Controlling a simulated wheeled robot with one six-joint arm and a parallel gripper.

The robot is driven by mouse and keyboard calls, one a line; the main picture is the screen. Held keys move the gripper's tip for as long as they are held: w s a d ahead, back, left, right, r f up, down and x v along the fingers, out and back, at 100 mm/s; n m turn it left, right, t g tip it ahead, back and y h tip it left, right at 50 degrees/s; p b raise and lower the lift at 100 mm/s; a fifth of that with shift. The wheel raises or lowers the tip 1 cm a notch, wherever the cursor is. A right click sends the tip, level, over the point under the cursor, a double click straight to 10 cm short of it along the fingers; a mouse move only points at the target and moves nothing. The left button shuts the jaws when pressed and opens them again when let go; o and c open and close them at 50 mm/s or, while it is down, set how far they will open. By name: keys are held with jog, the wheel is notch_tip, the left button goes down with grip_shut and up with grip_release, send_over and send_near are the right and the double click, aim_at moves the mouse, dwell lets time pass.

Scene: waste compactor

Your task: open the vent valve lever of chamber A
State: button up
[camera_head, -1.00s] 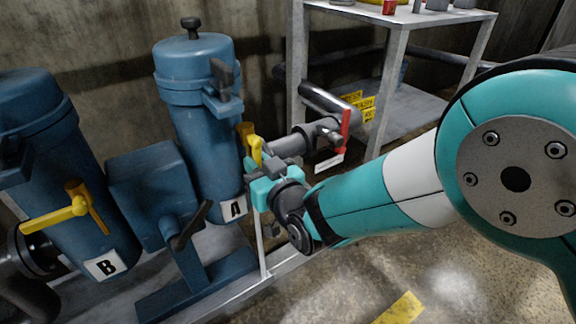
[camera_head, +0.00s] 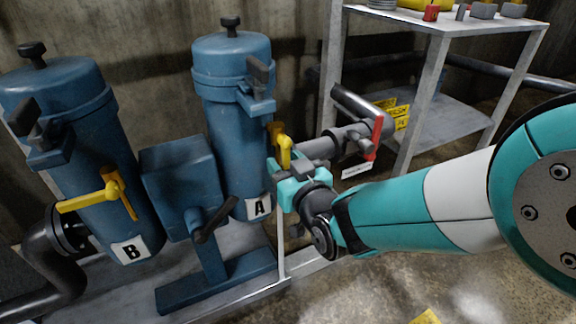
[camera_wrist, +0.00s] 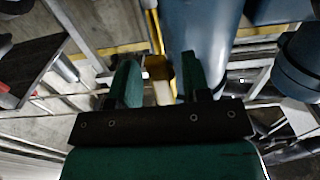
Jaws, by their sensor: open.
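Chamber A is the blue upright cylinder (camera_head: 232,125) with a white "A" label (camera_head: 259,207). A yellow valve lever (camera_head: 284,152) stands at its right side, partly hidden behind my gripper. My gripper (camera_head: 288,168) is open, right at this lever in the head view. In the wrist view, the two dark green fingers of my gripper (camera_wrist: 160,68) are apart, with yellow lever parts (camera_wrist: 159,67) between and just beyond them. I cannot tell whether the fingers touch the lever. Chamber A's blue body (camera_wrist: 200,30) fills the upper middle right there.
Chamber B (camera_head: 75,130) stands at the left with its own yellow lever (camera_head: 88,200). A blue box with a black handle (camera_head: 180,170) sits between the chambers. A red-handled valve (camera_head: 376,138) is right of chamber A. A metal shelf (camera_head: 455,25) stands behind it.

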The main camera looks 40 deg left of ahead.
jog(key=shift+d, duration=0.1)
jog(key=v, duration=0.5)
jog(key=shift+s+d+p, duration=0.1)
jog(key=shift+d+p, duration=0.25)
jog(key=b+v, duration=1)
jog(key=v, duration=0.1)
jog(key=shift+s+d, duration=0.15)
jog(key=shift+d, duration=0.05)
